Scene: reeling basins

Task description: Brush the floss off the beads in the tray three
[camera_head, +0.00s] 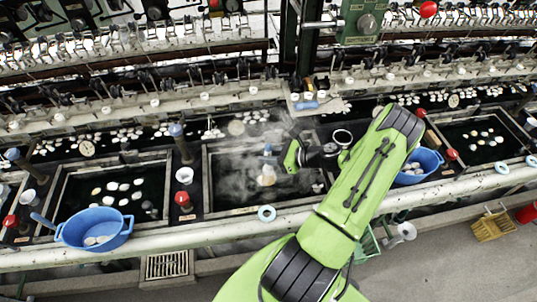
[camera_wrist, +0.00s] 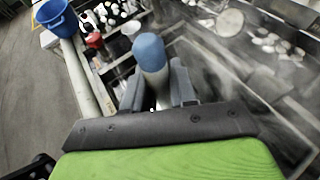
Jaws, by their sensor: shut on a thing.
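My gripper (camera_wrist: 155,88) is shut on a brush with a blue-topped handle (camera_wrist: 149,50). In the head view the brush (camera_head: 268,176) is upright, pale bristles down, over the steaming middle tray (camera_head: 207,183). I cannot tell whether the bristles touch the water. Steam and my arm hide much of that tray, and no beads show clearly in it. White beads (camera_head: 112,186) lie in the left tray (camera_head: 62,188), and more (camera_head: 484,134) lie in the right tray (camera_head: 447,134). No number shows on the trays, so I cannot tell which is three.
A blue basin (camera_head: 95,229) with pale beads hangs at the left front. Another blue basin (camera_head: 428,160) stands right of my arm. A white rail (camera_head: 180,241) runs along the front, with a blue ring (camera_head: 266,213) on it. A red-topped post (camera_head: 182,200) and white cup (camera_head: 184,176) stand left of the middle tray.

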